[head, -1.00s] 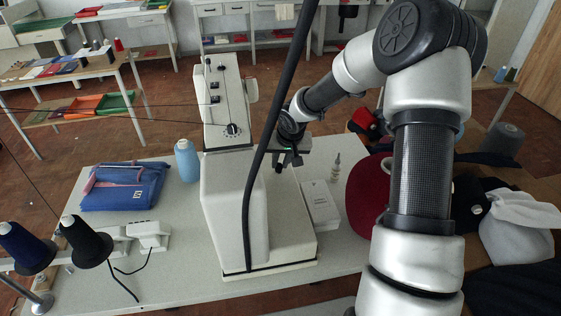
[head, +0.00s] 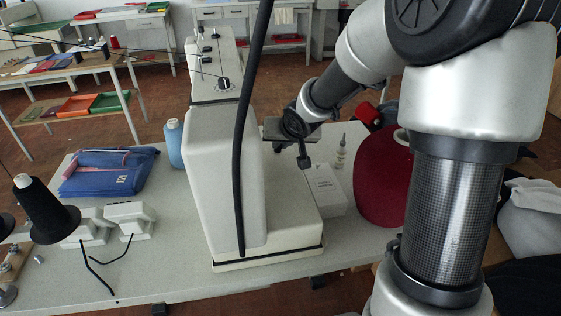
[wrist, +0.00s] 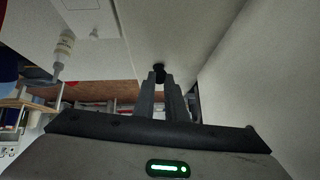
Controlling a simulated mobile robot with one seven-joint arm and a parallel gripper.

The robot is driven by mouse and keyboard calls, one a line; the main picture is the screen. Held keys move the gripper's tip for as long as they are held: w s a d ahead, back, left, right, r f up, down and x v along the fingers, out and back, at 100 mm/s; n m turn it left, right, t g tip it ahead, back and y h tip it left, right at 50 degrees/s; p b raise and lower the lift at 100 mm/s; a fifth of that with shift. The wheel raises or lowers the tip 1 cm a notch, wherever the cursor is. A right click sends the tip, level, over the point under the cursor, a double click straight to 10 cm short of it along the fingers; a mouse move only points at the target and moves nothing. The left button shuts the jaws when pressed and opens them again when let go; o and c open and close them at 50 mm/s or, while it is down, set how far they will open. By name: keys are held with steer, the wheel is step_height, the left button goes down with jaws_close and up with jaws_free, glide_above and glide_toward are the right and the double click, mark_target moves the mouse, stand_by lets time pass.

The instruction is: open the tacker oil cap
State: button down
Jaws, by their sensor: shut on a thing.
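The tacker (head: 222,185) is the tall white machine on the table in the head view. Its pale surface fills much of the wrist view (wrist: 235,75). A small black round cap (wrist: 158,69) shows against it, between my fingertips. My gripper (wrist: 160,78) is shut on this cap, with both dark fingers nearly parallel. In the head view my gripper (head: 304,162) is at the tacker's right side, above its base. The cap cannot be made out in that view.
A white box (head: 325,190) and a small oiler bottle (head: 341,152) stand close to my gripper's right. A dark red rounded object (head: 382,185) is beyond them. A black cable (head: 245,130) hangs before the tacker.

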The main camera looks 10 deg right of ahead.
steer(key=s+f+t+b, duration=0.1)
steer(key=t+b, duration=0.1)
steer(key=b, duration=0.4)
steer(key=shift+s+a+f+t, duration=0.1)
steer(key=shift+s+f+t, duration=0.05)
steer(key=shift+t, duration=0.25)
steer(key=shift+s+f+t+b, duration=0.1)
steer(key=shift+s+t+b, duration=0.15)
steer(key=shift+t+b, duration=0.4)
steer(key=shift+s+f+t+b, duration=0.1)
steer(key=shift+s+t+b, duration=0.1)
steer(key=shift+t+b, duration=0.45)
steer(key=c, duration=1.8)
jaws_free()
steer(key=shift+s+r, duration=0.1)
